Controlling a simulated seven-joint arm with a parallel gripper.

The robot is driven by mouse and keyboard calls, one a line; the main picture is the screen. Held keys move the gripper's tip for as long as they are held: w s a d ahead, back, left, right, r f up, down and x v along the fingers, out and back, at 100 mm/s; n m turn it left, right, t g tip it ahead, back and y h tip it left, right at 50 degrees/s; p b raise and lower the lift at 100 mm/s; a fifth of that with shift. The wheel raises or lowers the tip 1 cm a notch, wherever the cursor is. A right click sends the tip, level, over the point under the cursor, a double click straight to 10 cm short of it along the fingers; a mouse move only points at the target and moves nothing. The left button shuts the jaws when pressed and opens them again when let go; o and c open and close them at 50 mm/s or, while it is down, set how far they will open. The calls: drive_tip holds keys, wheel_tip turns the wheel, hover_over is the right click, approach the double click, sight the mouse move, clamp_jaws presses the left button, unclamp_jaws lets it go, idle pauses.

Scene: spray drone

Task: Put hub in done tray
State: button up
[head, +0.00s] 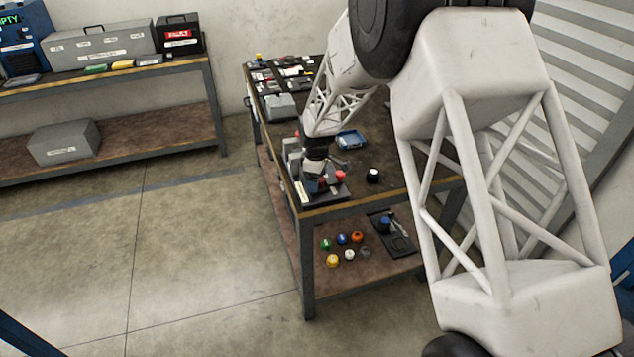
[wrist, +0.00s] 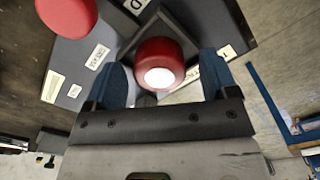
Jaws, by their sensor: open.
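My gripper (head: 318,180) is low over the near left corner of the workbench. In the wrist view its two blue fingers (wrist: 166,80) are open, one on each side of a red round part (wrist: 158,52) with a white top. The red part stands in a dark square holder on a grey fixture (wrist: 90,55) with white labels, and a gap shows beside each finger. I cannot tell for sure whether this part is the hub. A second red round part (wrist: 67,14) is at the upper left. No tray can be read as the done tray; the label texts are partly hidden.
A blue tray (head: 351,140) and a black knob with a white top (head: 372,175) are on the bench. Several coloured caps (head: 342,239) and a dark tray (head: 402,243) lie on the lower shelf. A side shelf (head: 150,140) stands at the left.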

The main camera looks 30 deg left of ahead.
idle(0.3)
drive_tip(key=c, duration=1.1)
drive_tip(key=shift+r, duration=0.15)
drive_tip(key=shift+c, duration=0.2)
drive_tip(key=shift+r, duration=0.8)
drive_tip(key=shift+s+r, duration=0.1)
drive_tip(key=shift+r, duration=0.85)
drive_tip(key=s+d+r, duration=0.1)
drive_tip(key=s+d, duration=0.9)
drive_tip(key=s, duration=0.2)
drive_tip(key=shift+r, duration=0.15)
